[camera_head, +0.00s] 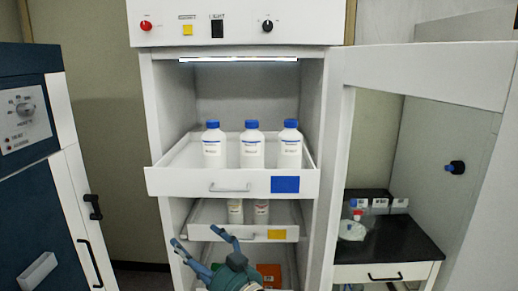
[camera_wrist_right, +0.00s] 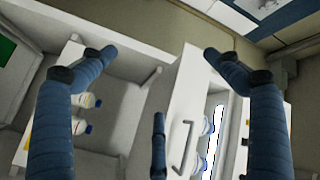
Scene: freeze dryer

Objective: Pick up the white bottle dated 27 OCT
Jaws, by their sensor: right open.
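Three white bottles with blue caps stand upright in a row on the upper pull-out tray (camera_head: 170,183): a left bottle (camera_head: 214,150), a middle bottle (camera_head: 252,151) and a right bottle (camera_head: 290,149). Their labels are too small to read, so I cannot tell which is dated 27 OCT. My right gripper (camera_head: 196,237) is open and empty, low in front of the cabinet, below and left of the bottles. Its spread fingers also show in the right wrist view (camera_wrist_right: 159,54), with nothing between them. My left gripper is not in view.
The lower pull-out tray (camera_head: 210,233) holds smaller containers (camera_head: 236,211). The cabinet door (camera_head: 420,75) stands open at right. A blue-fronted unit (camera_head: 25,185) stands at left. A black counter (camera_head: 385,248) at right holds small items.

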